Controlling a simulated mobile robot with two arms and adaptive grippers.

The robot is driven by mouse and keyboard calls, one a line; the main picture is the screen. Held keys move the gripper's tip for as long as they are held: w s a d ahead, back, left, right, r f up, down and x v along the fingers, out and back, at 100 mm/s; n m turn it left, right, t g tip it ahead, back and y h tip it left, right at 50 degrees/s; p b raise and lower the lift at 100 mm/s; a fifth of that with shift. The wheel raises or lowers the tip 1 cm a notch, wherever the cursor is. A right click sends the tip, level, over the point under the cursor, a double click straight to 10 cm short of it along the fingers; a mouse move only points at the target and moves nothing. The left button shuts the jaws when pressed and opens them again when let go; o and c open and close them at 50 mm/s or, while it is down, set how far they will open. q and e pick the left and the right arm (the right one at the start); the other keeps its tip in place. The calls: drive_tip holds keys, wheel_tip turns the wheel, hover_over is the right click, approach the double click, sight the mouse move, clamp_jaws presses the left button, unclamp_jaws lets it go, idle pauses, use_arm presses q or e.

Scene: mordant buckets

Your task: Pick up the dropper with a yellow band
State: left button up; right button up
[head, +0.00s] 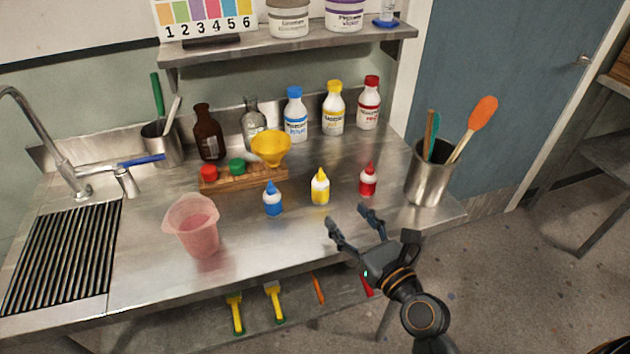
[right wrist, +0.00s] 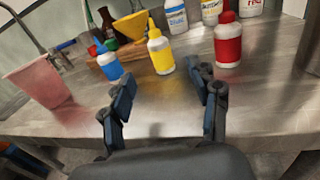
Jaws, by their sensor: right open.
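The dropper with a yellow band (head: 320,187) stands upright on the steel counter, between the blue-banded dropper (head: 273,198) and the red-banded dropper (head: 368,180). In the right wrist view the yellow dropper (right wrist: 159,50) stands beyond my fingertips, roughly between them and apart from both. The blue dropper (right wrist: 108,61) is to its left and the red one (right wrist: 228,40) to its right. My right gripper (head: 347,215) is open and empty, in front of the yellow dropper and slightly right of it; its fingers also show in the right wrist view (right wrist: 162,84). My left gripper is not in view.
A pink beaker (head: 197,225) stands at the front left. A wooden rack (head: 243,177) with a yellow funnel (head: 271,148), bottles and a metal utensil pot (head: 429,178) stand behind and right. Brushes (head: 273,302) lie on the lower shelf. The counter before the droppers is clear.

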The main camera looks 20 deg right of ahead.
sight(325, 189)
drive_tip(key=x, duration=0.6)
drive_tip(key=shift+r+p, duration=0.1)
drive_tip(key=shift+p, duration=0.3)
drive_tip(key=shift+w+a, duration=0.1)
drive_tip(key=shift+w, duration=0.2)
drive_tip(key=shift+p+x, duration=0.3)
drive_tip(key=shift+x, duration=0.8)
drive_tip(key=x, duration=0.2)
drive_tip(key=shift+w+a, duration=0.1)
drive_tip(key=shift+w, duration=0.45)
drive_tip(key=shift+a, duration=0.1)
drive_tip(key=shift+c, duration=0.2)
drive_tip(key=c, duration=1.2)
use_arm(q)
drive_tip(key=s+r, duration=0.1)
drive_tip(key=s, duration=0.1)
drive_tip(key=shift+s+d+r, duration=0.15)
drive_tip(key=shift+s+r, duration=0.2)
use_arm(e)
drive_tip(key=shift+c, duration=0.2)
